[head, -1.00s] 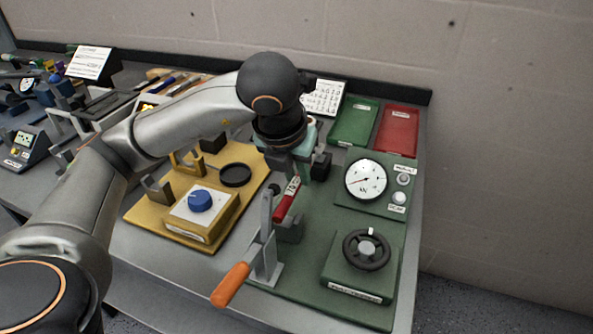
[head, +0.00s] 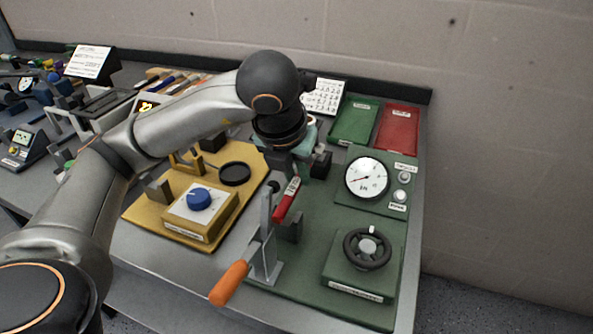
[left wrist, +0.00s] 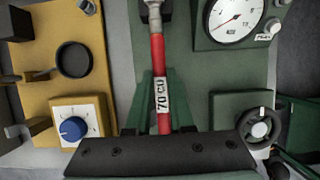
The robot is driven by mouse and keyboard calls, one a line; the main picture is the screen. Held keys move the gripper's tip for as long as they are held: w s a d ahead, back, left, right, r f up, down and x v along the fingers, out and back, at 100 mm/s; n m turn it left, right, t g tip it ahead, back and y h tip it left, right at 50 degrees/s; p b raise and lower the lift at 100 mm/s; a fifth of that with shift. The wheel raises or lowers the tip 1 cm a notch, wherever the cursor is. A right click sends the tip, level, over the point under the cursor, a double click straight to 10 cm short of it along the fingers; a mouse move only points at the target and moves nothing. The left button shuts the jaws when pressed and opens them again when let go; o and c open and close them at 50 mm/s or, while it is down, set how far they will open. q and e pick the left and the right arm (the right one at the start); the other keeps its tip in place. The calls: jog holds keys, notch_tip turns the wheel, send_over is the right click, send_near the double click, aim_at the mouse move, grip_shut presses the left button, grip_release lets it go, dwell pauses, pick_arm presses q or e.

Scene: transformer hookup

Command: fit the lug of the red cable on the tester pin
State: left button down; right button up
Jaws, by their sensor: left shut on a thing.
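The red cable (head: 283,207) with a white "70 CU" label hangs over the green tester board (head: 307,283). In the left wrist view the red cable (left wrist: 158,58) runs straight up the picture to its silver lug (left wrist: 153,12), cut by the top edge. My left gripper (left wrist: 160,125) is shut on the cable near the label, with a green finger on each side. In the head view my left gripper (head: 291,168) is over the board and its wrist hides the lug. I cannot make out the tester pin or whether the lug touches it. My right gripper is not in view.
A grey lever with an orange handle (head: 230,283) stands close to the cable. A gauge (head: 367,178) and a black handwheel (head: 367,249) are to the right. A yellow board (head: 140,213) with a blue knob (head: 199,198) is left. Green (head: 354,122) and red (head: 397,128) trays lie behind.

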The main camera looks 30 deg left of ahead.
pick_arm(q)
jog(key=shift+f+b, duration=0.75)
jog(key=shift+f, duration=0.1)
jog(key=c, duration=0.7)
grip_release()
jog(key=shift+r+p, duration=1.8)
jog(key=shift+r, duration=0.8)
